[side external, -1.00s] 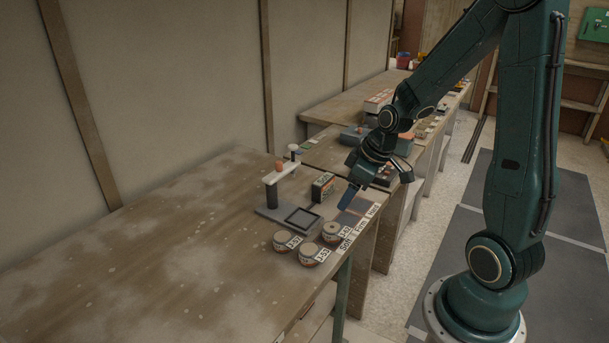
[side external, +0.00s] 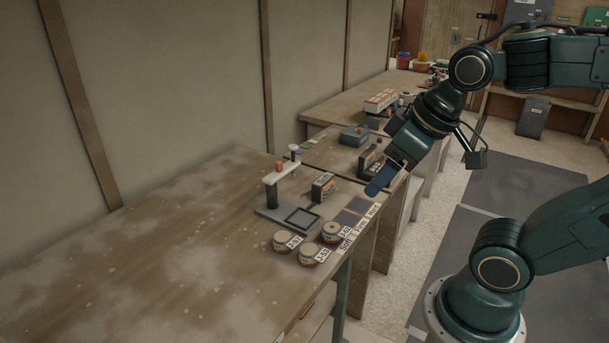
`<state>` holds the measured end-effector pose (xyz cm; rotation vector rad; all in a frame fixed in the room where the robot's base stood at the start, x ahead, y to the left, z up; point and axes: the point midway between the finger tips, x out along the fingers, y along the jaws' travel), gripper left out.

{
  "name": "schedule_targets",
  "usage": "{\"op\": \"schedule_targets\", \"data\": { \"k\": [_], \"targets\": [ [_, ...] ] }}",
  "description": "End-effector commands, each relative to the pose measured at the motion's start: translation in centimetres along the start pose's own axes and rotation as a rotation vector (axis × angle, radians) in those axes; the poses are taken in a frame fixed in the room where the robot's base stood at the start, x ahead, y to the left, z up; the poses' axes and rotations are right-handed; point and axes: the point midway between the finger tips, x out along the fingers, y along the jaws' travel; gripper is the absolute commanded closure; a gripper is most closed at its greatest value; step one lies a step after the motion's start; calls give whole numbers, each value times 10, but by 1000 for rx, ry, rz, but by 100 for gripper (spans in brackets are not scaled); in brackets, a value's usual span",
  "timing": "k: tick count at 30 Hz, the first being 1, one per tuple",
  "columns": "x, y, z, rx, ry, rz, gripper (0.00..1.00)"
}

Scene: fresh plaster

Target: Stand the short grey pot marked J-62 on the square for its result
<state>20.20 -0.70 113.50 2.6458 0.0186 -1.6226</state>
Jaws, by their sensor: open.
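Three short round pots with pale tops and small label cards stand near the bench's front edge: a left pot (side external: 282,241), a front pot (side external: 309,254) and a right pot (side external: 332,231). The card lettering is too small to read surely, so I cannot tell which is J-62. Dark squares (side external: 347,217) lie beyond the right pot, another (side external: 357,205) behind it, beside a white strip (side external: 358,229) reading Soft, Firm, Hard. My gripper (side external: 374,189) is open, with blue fingers, above the far end of the squares, apart from the pots; it hides part of that area.
A tester with a dark post and pale arm (side external: 281,174) stands behind the pots, its framed plate (side external: 302,217) empty. A dark box with green characters (side external: 323,187) stands beside it. The bench's left side (side external: 150,250) is clear. Boxes (side external: 381,101) stand on farther benches.

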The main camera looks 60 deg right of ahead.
Motion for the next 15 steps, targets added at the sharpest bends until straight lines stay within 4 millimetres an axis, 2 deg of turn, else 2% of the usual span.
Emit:
{"op": "schedule_targets", "data": {
  "k": [6, 15],
  "targets": [
    [-17, -7, 15, 32, 20, -8, 32],
    [-19, -8, 17, 40, 20, -9, 32]
  ]
}}
